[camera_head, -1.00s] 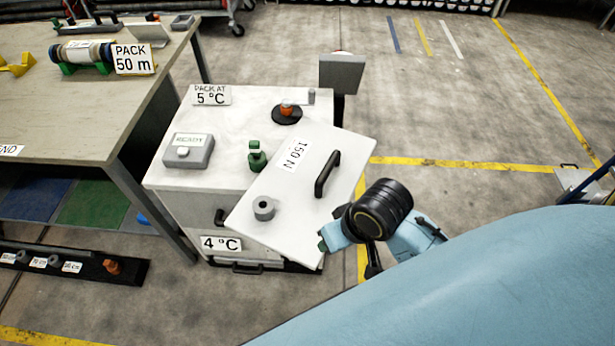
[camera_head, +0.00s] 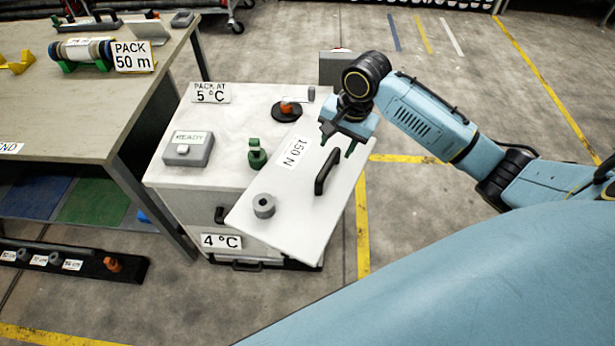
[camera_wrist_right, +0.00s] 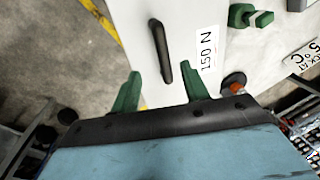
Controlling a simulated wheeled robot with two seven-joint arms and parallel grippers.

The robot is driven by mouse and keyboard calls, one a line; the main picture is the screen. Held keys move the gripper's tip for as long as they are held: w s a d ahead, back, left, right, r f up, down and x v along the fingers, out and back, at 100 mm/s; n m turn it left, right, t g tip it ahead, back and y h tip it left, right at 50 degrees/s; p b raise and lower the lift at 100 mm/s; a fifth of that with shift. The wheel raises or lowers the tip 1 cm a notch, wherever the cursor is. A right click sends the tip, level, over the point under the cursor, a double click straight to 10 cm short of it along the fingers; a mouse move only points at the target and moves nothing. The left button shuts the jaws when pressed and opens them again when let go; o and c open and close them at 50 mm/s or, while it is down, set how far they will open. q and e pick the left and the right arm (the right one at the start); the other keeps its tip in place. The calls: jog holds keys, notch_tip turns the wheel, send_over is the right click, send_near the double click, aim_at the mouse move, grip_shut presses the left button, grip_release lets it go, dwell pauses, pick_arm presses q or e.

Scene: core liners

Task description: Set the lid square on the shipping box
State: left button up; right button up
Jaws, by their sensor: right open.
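The white lid (camera_head: 290,215) with a "150 N" label lies turned askew over the front right of the white box (camera_head: 183,212), its corner sticking out past the box. A black bar handle (camera_head: 327,172) stands on the lid. A grey round knob (camera_head: 264,205) sits near its front left corner. My right gripper (camera_head: 338,147) is open and empty over the lid's back right edge, behind the handle. My left gripper is not in view.
On the white top stand a grey READY box (camera_head: 188,150), a green knobbed part (camera_head: 257,154) and an orange part on a black disc (camera_head: 286,111). A workbench (camera_head: 80,95) stands at the left. The floor to the right is open.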

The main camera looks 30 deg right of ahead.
aim_at(326, 168)
jog(key=f, duration=0.2)
jog(key=w+f+b, duration=0.1)
jog(key=f, duration=0.4)
jog(key=shift+w+a+f+b, duration=0.25)
jog(key=shift+a+f+b, duration=0.1)
jog(key=f, duration=0.2)
jog(key=w+f+b, duration=0.1)
jog(key=f, duration=0.2)
jog(key=shift+w+a, duration=0.1)
jog(key=shift+a, duration=0.1)
grip_shut()
